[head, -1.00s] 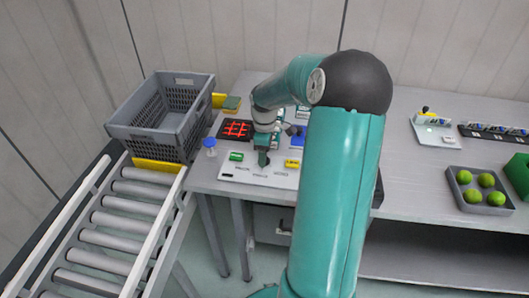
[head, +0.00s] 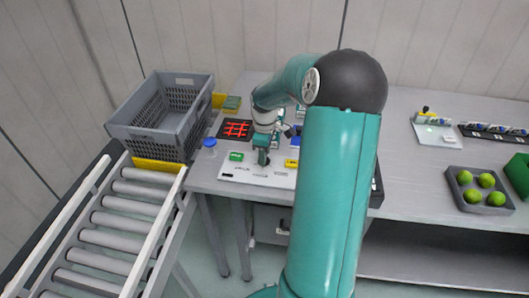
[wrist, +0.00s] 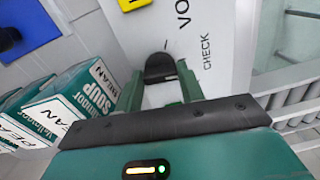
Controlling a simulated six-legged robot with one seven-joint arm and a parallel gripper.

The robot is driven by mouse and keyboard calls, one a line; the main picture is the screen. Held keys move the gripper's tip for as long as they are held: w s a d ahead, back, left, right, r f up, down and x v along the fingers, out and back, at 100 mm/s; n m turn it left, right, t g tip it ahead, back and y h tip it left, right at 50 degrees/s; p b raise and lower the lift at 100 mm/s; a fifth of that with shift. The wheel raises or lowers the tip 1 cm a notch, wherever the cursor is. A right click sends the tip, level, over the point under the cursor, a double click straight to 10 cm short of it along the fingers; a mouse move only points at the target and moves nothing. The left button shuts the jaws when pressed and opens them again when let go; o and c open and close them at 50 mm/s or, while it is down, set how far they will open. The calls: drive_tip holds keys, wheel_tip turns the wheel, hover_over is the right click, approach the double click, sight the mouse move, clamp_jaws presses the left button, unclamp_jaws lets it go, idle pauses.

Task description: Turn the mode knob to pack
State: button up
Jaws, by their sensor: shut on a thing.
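A black mode knob (wrist: 160,68) stands on a white control panel (wrist: 215,35) in the wrist view. My gripper (wrist: 160,78) has its two green fingers on either side of the knob, shut on it. Which mode the knob points at cannot be told. In the head view my gripper (head: 262,158) points down onto the panel (head: 235,178), and its fingers hide the knob. No label reading "pack" can be made out.
A green button (head: 236,156) and a yellow one (head: 291,163) flank the gripper. A red-lit grid (head: 236,129) and a blue-capped item (head: 210,143) lie behind left. A grey crate (head: 143,131) is left, above the roller conveyor. Soup boxes (wrist: 70,105) stand close to the wrist.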

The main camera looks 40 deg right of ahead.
drive_tip(key=m, duration=0.5)
drive_tip(key=shift+r+m, duration=0.1)
drive_tip(key=shift+m, duration=0.3)
drive_tip(key=m, duration=0.5)
idle(0.4)
drive_tip(key=o, duration=1)
drive_tip(key=shift+a, duration=0.1)
wheel_tip(320, 180, up, 14)
